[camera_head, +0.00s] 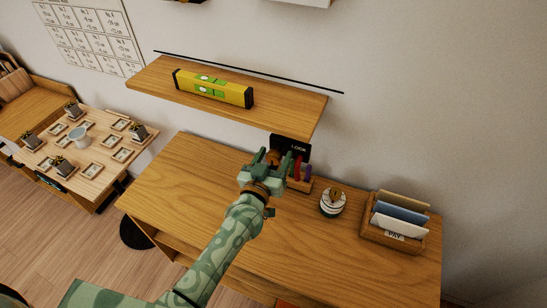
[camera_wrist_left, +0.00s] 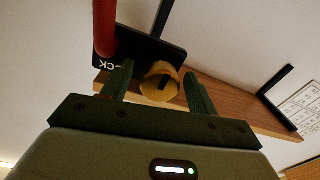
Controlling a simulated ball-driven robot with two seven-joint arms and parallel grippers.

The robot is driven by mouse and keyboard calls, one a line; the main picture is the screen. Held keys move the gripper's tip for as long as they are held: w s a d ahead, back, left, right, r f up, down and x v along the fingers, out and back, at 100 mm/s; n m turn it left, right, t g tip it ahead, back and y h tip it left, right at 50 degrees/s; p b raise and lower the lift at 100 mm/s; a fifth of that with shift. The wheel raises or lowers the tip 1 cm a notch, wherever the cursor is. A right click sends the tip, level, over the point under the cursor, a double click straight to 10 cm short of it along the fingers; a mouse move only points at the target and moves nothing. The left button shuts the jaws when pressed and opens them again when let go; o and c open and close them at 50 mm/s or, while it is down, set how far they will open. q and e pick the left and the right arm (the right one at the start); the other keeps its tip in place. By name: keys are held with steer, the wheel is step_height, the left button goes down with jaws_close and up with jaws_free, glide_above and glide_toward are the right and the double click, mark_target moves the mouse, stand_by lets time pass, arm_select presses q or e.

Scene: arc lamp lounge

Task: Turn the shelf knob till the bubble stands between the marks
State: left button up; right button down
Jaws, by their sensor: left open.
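The wooden shelf (camera_head: 285,112) is on the wall above the desk. A yellow spirit level (camera_head: 213,88) with green vials lies on it; the bubble's place between the marks is too small to tell. In the left wrist view a brass knob (camera_wrist_left: 160,84) with a dark slot is under the shelf (camera_wrist_left: 245,103), by a black plate (camera_wrist_left: 150,50) lettered LOCK. My left gripper (camera_head: 268,158) is open near the shelf's right end. In the wrist view its fingers (camera_wrist_left: 158,82) stand either side of the knob; contact cannot be told. The knob is hidden in the head view. My right gripper is not in view.
A red lever (camera_wrist_left: 105,28) stands close by the left gripper. On the desk (camera_head: 180,190) are a striped round pot (camera_head: 332,204) and a letter holder (camera_head: 377,238) with envelopes. A low table (camera_head: 100,183) with frames and plants is at left. The desk's left part is clear.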

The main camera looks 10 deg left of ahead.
arm_select(q)
steer(key=c, duration=1)
steer(key=shift+n, duration=0.3)
steer(key=n+p, duration=0.1)
steer(key=n, duration=0.2)
steer(key=shift+r+p, duration=0.1)
steer(key=shift+p, duration=0.25)
steer(key=n+p, duration=0.1)
steer(key=n, duration=0.3)
steer(key=shift+n, duration=0.4)
steer(key=n, duration=1)
steer(key=shift+f+n+g+h+b, duration=0.2)
steer(key=shift+n+g+h+b, duration=0.1)
steer(key=shift+n, duration=0.1)
